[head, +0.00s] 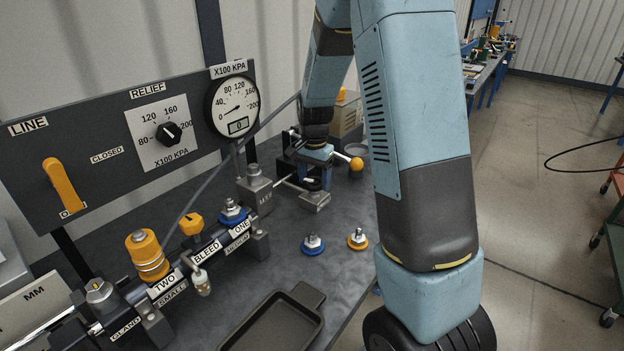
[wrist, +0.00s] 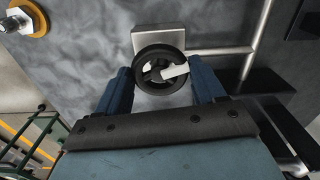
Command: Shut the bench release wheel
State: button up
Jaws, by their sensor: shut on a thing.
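The bench release wheel is a small black handwheel (wrist: 147,68) with a pale pointer or spoke across its middle, seen in the wrist view in front of a grey metal block (wrist: 158,38). My gripper (wrist: 163,76) has its two blue fingers on either side of the wheel's rim and is shut on it. In the head view my gripper (head: 317,158) is down at the back of the bench, above the metal block (head: 315,202). My gripper and arm partly hide the wheel there.
A thin pipe runs from the wheel's block to a square fitting (head: 255,190). An orange ball knob (head: 356,163) stands close right of my gripper. A blue-ringed coupler (head: 313,245) and a yellow-ringed one (head: 358,239) sit nearer on the bench. A dark tray (head: 275,322) lies in front.

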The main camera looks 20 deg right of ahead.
aim_at(314, 181)
jog(key=shift+s+f+m, duration=0.1)
jog(key=shift+s+m, duration=0.05)
jog(key=shift+m, duration=1.45)
jog(key=o, duration=1)
jog(key=shift+o, duration=0.2)
jog(key=shift+r, duration=0.55)
notch_tip(314, 181, up, 13)
jog(key=shift+f, duration=0.15)
